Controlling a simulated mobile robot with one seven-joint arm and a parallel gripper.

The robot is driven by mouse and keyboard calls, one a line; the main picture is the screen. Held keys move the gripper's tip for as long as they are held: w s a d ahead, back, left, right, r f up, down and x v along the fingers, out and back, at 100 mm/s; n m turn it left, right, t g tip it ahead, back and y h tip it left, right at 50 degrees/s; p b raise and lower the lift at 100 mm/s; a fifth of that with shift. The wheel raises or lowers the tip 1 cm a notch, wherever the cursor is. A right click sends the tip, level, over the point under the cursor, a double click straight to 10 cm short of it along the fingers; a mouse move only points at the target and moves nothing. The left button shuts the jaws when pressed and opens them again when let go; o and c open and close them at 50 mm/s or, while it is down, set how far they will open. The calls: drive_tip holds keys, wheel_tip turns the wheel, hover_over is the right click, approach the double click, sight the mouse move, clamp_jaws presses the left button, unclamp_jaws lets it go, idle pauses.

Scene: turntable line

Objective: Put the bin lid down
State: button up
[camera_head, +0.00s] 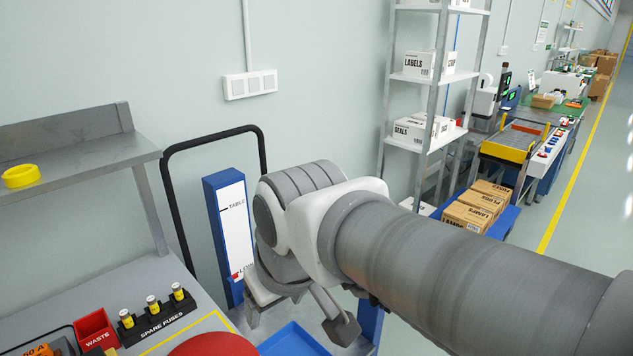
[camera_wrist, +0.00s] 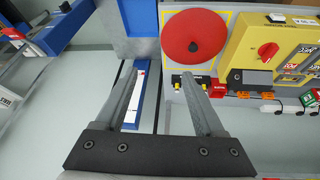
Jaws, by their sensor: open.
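My gripper (camera_wrist: 158,74) is open in the wrist view, with its two fingers apart and nothing between the tips. In the head view its end (camera_head: 338,322) is partly hidden behind my arm, low above the table's right side. I cannot make out a bin lid for certain in either view. A red waste box (camera_head: 95,330) stands on the table at the lower left. A red round disc (camera_wrist: 193,38) with a dark hub lies flat on the table inside a yellow outline. It also shows cut off in the head view (camera_head: 213,346).
A blue tray (camera_head: 293,341) lies right of the disc. A blue post with a white panel (camera_head: 232,222) and a black hoop (camera_head: 171,205) stand behind. Spare fuses (camera_head: 153,305) sit near the waste box. Shelving (camera_head: 430,82) and boxes (camera_head: 475,206) are further right.

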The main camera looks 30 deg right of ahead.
drive_tip(key=shift+s+d+r+m+t, duration=0.1)
drive_tip(key=shift+s+d+m+t, duration=0.15)
drive_tip(key=shift+s, duration=0.3)
drive_tip(key=shift+s+d+r+m+t, duration=0.15)
drive_tip(key=shift+s+m, duration=0.2)
drive_tip(key=shift+s, duration=0.2)
drive_tip(key=shift+o, duration=0.4)
drive_tip(key=shift+s+m, duration=0.2)
drive_tip(key=shift+m, duration=0.1)
drive_tip(key=w+a+f+m+g+y+p, duration=0.2)
drive_tip(key=w+m, duration=0.3)
drive_tip(key=w+a+f+m+g+y+p, duration=0.1)
drive_tip(key=w+a+f+m+p, duration=0.15)
drive_tip(key=w+m, duration=0.25)
drive_tip(key=w+a+f+m, duration=0.2)
drive_tip(key=f+m, duration=0.1)
drive_tip(key=f, duration=0.3)
drive_tip(key=w+a+f+m+g+y, duration=0.1)
drive_tip(key=w+a+f+m, duration=0.1)
drive_tip(key=f, duration=0.5)
drive_tip(key=w+a+f+m+g, duration=0.1)
drive_tip(key=w+a+f+m, duration=0.1)
drive_tip(key=f, duration=0.4)
drive_tip(key=shift+w+f+m+b, duration=0.3)
drive_tip(key=shift+w+m+b, duration=0.15)
drive_tip(key=shift+m, duration=0.55)
drive_tip(key=shift+y, duration=0.3)
drive_tip(key=shift+b+x, duration=0.5)
drive_tip(key=shift+x, duration=2.5)
drive_tip(key=shift+w+a, duration=0.1)
